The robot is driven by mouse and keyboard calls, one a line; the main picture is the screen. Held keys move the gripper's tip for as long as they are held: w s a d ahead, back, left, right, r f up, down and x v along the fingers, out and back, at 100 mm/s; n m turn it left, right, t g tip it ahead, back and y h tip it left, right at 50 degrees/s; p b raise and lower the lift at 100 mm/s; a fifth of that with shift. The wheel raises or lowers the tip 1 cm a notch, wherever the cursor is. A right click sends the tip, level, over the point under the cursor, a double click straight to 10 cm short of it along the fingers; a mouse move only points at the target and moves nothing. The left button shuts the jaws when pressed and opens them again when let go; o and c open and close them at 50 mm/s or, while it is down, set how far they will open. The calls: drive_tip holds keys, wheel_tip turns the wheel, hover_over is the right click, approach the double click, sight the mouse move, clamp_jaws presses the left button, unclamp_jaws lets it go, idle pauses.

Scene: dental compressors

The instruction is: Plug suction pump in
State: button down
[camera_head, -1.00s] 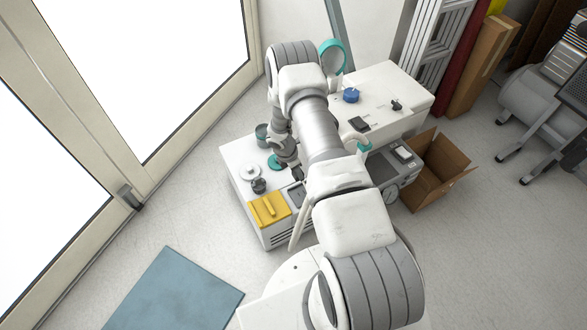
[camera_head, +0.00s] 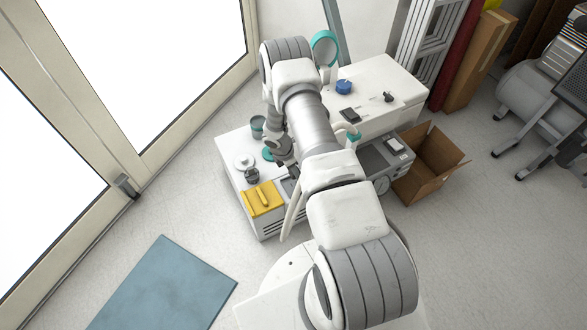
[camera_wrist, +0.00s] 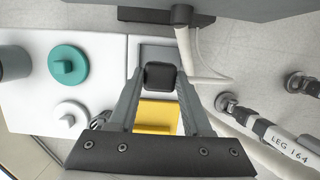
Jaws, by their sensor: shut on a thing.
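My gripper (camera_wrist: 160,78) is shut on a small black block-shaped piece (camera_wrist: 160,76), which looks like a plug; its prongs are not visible. In the head view my gripper (camera_head: 290,172) is mostly hidden behind my arm, low over the right side of a low white machine (camera_head: 232,150). That machine carries a teal knob, pale and grey caps and a yellow block (camera_head: 262,198). I cannot tell for certain whether it is the suction pump. A white cable (camera_wrist: 196,62) loops beside the right finger, below a black fitting (camera_wrist: 182,14). No socket can be made out.
A larger white cabinet (camera_head: 380,80) with a blue knob stands behind. A grey unit (camera_head: 372,158) and an open cardboard box (camera_head: 428,165) are to the right. Hose fittings, one labelled LEG 164 (camera_wrist: 288,144), lie right in the wrist view. Floor around the blue mat (camera_head: 165,285) is clear.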

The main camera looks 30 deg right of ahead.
drive_tip(key=shift+f, duration=0.15)
drive_tip(key=shift+f+b, duration=1.85)
drive_tip(key=shift+f, duration=0.9)
drive_tip(key=shift+f, duration=0.5)
drive_tip(key=shift+c, duration=1.3)
unclamp_jaws()
drive_tip(key=p+v, duration=0.6)
drive_tip(key=v, duration=1.1)
drive_tip(key=shift+a+r, duration=0.1)
drive_tip(key=shift+r, duration=0.05)
